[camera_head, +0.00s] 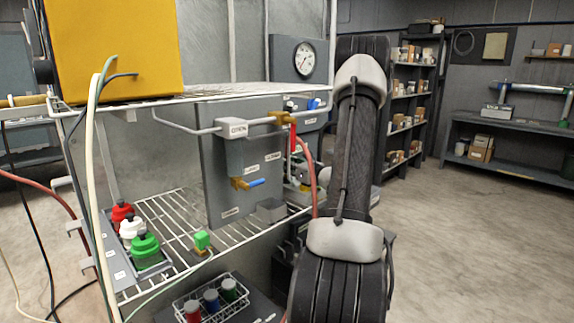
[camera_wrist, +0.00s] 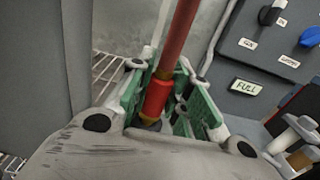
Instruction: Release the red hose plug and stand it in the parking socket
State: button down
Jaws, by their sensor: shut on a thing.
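In the wrist view, my gripper (camera_wrist: 165,98) has its green-padded fingers closed around the red hose plug (camera_wrist: 157,96). A red hose (camera_wrist: 181,35) runs from the plug toward the top of the picture. A brass-coloured part and a dark grey part show below the red collar; whether the plug is still seated in something is hidden. In the head view, the red hose (camera_head: 308,165) hangs beside the grey panel (camera_head: 222,170), below a brass fitting (camera_head: 283,118). My arm hides most of the gripper there. I cannot clearly identify the parking socket; a small grey block (camera_head: 270,210) sits at the panel's foot.
The wire shelf (camera_head: 185,212) holds red, white and green capped bottles (camera_head: 133,232) and a green-topped piece (camera_head: 202,240). A grey pipe (camera_head: 190,128) crosses the panel. Floor at right is clear.

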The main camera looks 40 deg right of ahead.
jog(key=shift+s+f, duration=0.1)
jog(key=shift+f, duration=0.3)
dwell(0.4)
jog(key=c, duration=1.3)
grip_release()
jog(key=shift+a+f, duration=0.1)
jog(key=shift+f, duration=0.05)
jog(key=shift+o, duration=0.2)
jog(key=s, duration=0.8)
jog(key=s+d, duration=0.1)
jog(key=s, duration=0.3)
jog(key=shift+r, duration=0.4)
jog(key=shift+d, duration=0.1)
